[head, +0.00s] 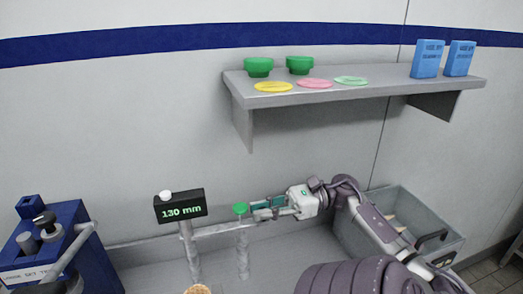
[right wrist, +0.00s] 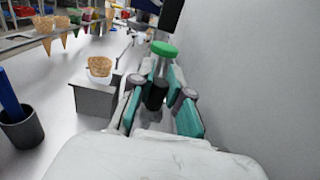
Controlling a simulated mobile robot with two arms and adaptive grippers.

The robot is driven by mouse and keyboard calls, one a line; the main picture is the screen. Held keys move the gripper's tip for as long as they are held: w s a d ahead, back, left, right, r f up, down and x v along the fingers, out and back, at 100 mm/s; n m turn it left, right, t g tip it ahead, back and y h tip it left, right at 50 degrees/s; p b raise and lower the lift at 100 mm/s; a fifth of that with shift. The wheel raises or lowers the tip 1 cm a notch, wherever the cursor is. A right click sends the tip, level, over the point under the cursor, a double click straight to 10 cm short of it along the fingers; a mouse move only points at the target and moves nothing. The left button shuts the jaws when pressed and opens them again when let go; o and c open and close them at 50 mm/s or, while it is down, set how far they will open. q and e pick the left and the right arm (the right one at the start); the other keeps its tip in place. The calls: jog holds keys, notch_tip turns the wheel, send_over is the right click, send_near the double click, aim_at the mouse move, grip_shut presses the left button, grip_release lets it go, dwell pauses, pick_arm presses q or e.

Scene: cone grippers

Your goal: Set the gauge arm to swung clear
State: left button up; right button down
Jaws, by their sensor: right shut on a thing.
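The gauge stand shows in the head view, with a black display (head: 180,206) reading 130 mm on a grey post (head: 190,258). The gauge arm (head: 215,230) reaches right from the post, above the counter, toward an upright piece with a green cap (head: 240,208). My right gripper (head: 256,209) comes in from the right and is shut at this upright piece, just beside the cap. In the right wrist view the green cap (right wrist: 164,48) shows just beyond the fingers, with a dark cylinder (right wrist: 156,95) between them. My left gripper is not in view.
A blue machine (head: 62,245) with a lever stands at the left. A grey bin (head: 425,215) stands at the right. A shelf (head: 360,92) with green bowls, coloured discs and blue boxes hangs above. A cone rack (right wrist: 40,38) shows in the wrist view.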

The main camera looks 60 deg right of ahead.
jog(key=shift+w+d, duration=0.1)
jog(key=c, duration=1.1)
grip_release()
jog(key=shift+w, duration=0.15)
jog(key=v, duration=1.2)
jog(key=shift+d, duration=0.15)
jog(key=shift+w, duration=0.1)
